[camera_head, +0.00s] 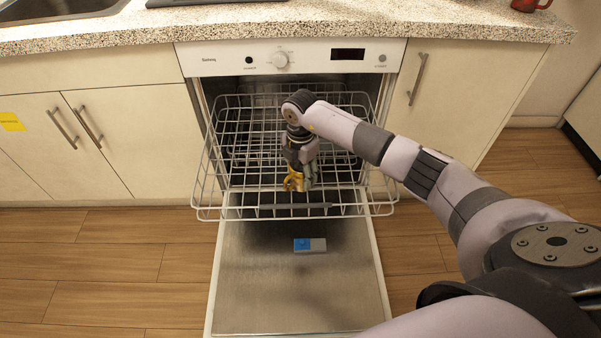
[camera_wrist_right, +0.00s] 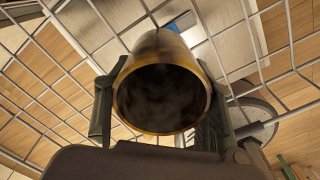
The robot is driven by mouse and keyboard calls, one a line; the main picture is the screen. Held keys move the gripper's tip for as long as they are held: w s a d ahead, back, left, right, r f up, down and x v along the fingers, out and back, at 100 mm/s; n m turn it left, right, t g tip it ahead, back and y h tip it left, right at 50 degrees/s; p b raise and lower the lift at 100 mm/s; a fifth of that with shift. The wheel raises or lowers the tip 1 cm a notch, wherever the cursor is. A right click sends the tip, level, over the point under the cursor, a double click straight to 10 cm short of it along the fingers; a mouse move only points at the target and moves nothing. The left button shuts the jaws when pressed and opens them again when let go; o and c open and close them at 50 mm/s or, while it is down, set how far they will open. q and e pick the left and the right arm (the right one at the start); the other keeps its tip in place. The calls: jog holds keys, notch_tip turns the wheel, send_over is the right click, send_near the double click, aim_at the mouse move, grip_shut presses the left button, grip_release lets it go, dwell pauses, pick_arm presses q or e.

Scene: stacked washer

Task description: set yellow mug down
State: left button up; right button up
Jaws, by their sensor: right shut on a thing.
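The yellow mug (camera_head: 294,181) is small in the head view, at the fingertips of my right gripper (camera_head: 301,176), over the front part of the upper dishwasher rack (camera_head: 262,213). In the right wrist view the mug (camera_wrist_right: 162,50) lies between the two fingers of my right gripper (camera_wrist_right: 160,112), with its dark open mouth facing the camera. My right gripper is shut on it. The rack wires (camera_wrist_right: 92,12) show around and beyond the mug. I cannot tell whether the mug touches the wires. My left gripper is not in view.
The rack is pulled out above the lowered dishwasher door (camera_head: 290,290). A blue and grey block (camera_head: 310,245) lies on the door. The speckled counter (camera_head: 330,22) runs above, with a red mug (camera_head: 530,4) at its right end. Wooden floor is free on both sides.

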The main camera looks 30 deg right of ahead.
jog(key=o, duration=1.4)
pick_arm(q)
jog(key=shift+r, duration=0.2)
pick_arm(e)
jog(key=shift+r, duration=0.3)
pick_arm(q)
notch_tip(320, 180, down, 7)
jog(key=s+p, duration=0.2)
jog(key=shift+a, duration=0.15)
pick_arm(e)
notch_tip(320, 180, up, 12)
jog(key=shift+f, duration=0.2)
